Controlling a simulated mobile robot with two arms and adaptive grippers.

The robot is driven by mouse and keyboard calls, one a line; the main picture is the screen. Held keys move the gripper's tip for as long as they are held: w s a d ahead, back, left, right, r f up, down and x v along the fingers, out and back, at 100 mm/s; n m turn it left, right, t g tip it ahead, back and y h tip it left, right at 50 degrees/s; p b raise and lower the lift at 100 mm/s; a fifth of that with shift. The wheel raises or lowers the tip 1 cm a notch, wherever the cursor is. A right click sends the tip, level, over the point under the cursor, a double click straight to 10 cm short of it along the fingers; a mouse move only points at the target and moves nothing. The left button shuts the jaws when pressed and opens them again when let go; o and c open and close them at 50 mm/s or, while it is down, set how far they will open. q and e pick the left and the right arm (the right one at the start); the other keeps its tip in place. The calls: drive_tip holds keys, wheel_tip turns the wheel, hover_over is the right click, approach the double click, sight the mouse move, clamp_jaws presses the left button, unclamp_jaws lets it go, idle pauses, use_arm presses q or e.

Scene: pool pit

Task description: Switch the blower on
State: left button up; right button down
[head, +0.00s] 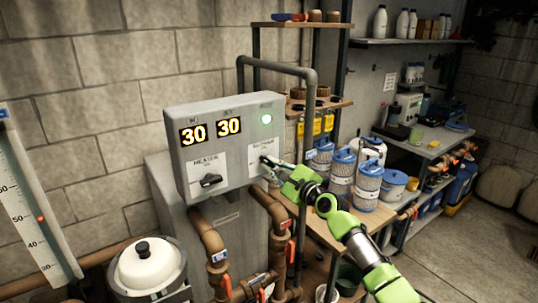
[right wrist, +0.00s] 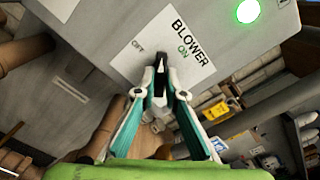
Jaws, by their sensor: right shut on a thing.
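The grey control box (head: 240,110) stands against the block wall in the head view. Its right-hand white label reads BLOWER (right wrist: 189,44), with OFF and ON marks, in the right wrist view. The dark blower knob (right wrist: 161,61) is on this label, partly hidden by my fingers. A round lamp (head: 266,119) above it glows green; the lamp also shows in the right wrist view (right wrist: 247,11). My right gripper (head: 270,166) is at the label, its fingertips (right wrist: 161,78) shut on the knob. My left gripper is out of view.
A heater knob (head: 210,181) sits on the box's left label, below two displays reading 30. Brown pipes (head: 208,238) with valves run below the box. A wooden table (head: 345,226) with blue-lidded tubs is to the right. Open floor (head: 460,250) lies at the lower right.

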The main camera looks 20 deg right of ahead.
drive_tip(key=m+p, duration=0.5)
drive_tip(key=m, duration=0.3)
drive_tip(key=shift+r+p, duration=0.2)
drive_tip(key=shift+p, duration=0.15)
drive_tip(key=shift+f+m, duration=0.1)
drive_tip(key=shift+m, duration=0.7)
drive_tip(key=shift+f, duration=0.1)
drive_tip(key=c, duration=2)
unclamp_jaws()
drive_tip(key=v, duration=0.7)
